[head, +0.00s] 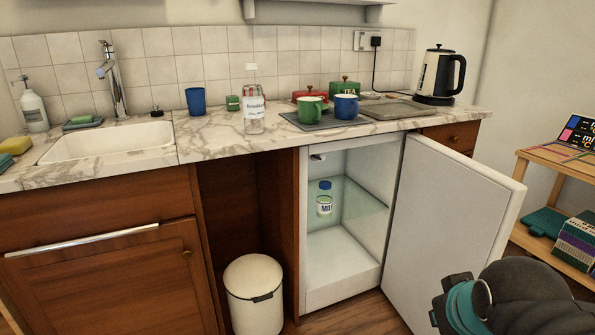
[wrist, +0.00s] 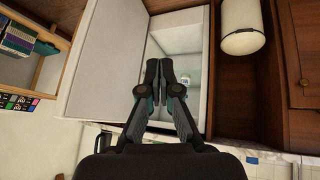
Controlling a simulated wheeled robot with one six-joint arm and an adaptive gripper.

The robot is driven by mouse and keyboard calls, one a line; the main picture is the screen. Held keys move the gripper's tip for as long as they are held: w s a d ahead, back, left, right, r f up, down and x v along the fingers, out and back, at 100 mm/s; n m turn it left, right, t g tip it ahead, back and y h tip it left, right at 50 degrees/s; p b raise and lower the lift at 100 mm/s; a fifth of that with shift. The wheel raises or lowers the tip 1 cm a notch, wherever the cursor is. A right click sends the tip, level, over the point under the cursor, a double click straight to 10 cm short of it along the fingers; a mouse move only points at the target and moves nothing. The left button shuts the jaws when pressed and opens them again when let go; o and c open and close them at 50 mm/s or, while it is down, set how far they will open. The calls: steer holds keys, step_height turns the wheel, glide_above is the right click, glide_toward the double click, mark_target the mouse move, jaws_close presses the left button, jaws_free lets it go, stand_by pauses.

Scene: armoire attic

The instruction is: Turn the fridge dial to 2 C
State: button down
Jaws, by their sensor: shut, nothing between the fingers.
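The small white fridge (head: 341,291) stands under the counter with its door (head: 450,205) swung open to the right. Inside, a glass shelf (head: 360,207) holds a milk bottle (head: 324,200) with a blue cap. A small dark-and-light fitting (head: 317,157) shows at the upper left inside the fridge; I cannot tell if it is the dial, and no numbers are readable. In the wrist view, which is upside down, my gripper (wrist: 159,66) is shut and empty in front of the open fridge (wrist: 180,45). In the head view only part of my arm shows at the lower right.
The open door stands close to my arm. A white bin (head: 254,295) stands left of the fridge. The counter (head: 215,140) above carries mugs, a glass jar (head: 253,112) and a kettle (head: 440,77). A wooden shelf (head: 560,168) stands at the right.

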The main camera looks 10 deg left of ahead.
steer(key=w+a+r+n+t+b, duration=0.1)
steer(key=w+n+t, duration=0.15)
steer(key=w, duration=0.45)
steer(key=w+a+r+n+t, duration=0.1)
steer(key=w+n, duration=0.3)
steer(key=w, duration=0.3)
steer(key=n+t+y+b, duration=0.5)
steer(key=n+t+y, duration=0.35)
steer(key=n, duration=1.75)
glide_toward(315, 161)
steer(key=s+f, duration=0.4)
steer(key=shift+g+y, duration=0.3)
steer(key=shift+y, duration=0.05)
steer(key=shift+w+a+r+p, duration=0.4)
steer(key=shift+w+r, duration=0.55)
steer(key=shift+w, duration=0.65)
steer(key=shift+w+a+r+p, duration=0.35)
steer(key=shift+w+r, duration=0.6)
steer(key=shift+w, duration=0.7)
steer(key=shift+w+a+r+p, duration=0.4)
steer(key=shift+w+r, duration=0.6)
steer(key=shift+w, duration=0.6)
